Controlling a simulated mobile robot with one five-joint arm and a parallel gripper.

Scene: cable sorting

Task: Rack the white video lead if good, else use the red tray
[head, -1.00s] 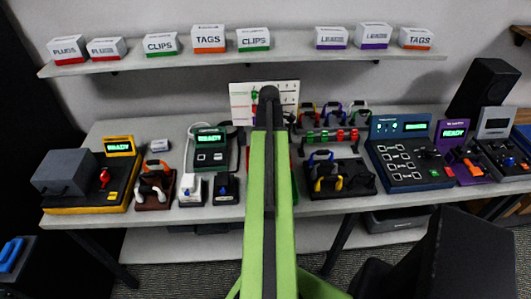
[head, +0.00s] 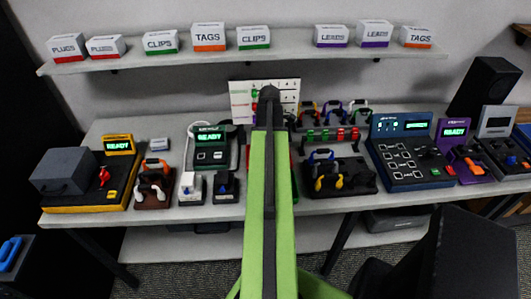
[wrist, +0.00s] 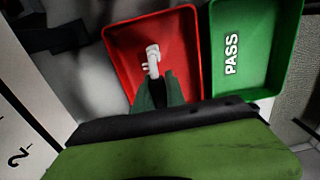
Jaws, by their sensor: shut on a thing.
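In the wrist view, my gripper (wrist: 158,84) is shut on a white lead (wrist: 153,58), whose pale plug end sticks out past the fingertips. The lead is over the inside of the red tray (wrist: 118,38); I cannot tell whether it touches the tray floor. The green tray (wrist: 258,72), marked PASS, is beside it on the right. In the head view, my raised arm hides the gripper, the held lead and most of both trays.
On the bench are a yellow tester (head: 118,146) and a green one (head: 209,136), both reading READY, and a blue panel (head: 402,126). Coloured leads (head: 332,108) hang at the back. A shelf (head: 285,57) with labelled boxes runs above.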

